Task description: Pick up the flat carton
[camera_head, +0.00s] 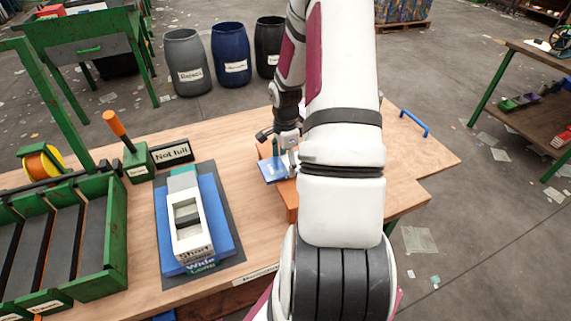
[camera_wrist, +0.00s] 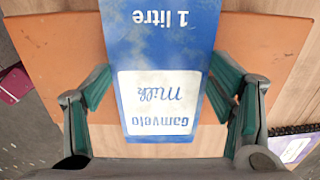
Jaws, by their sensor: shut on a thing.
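A flat blue carton with a white label reading "Gamvoto Milk" and "1 litre" (camera_wrist: 165,55) fills the middle of the wrist view. My gripper (camera_wrist: 163,92) is shut on this carton, with a teal-padded finger against each long side. In the head view, the blue carton (camera_head: 271,169) shows at the tip of my gripper (camera_head: 284,152), over an orange surface (camera_head: 291,201). My arm hides part of the carton and the orange surface there. I cannot tell whether the carton touches that surface.
A green divided rack (camera_head: 105,240) stands further left, near a "Not full" sign (camera_head: 171,153). Barrels (camera_head: 231,55) stand behind. A blue handle (camera_head: 414,124) is at the right.

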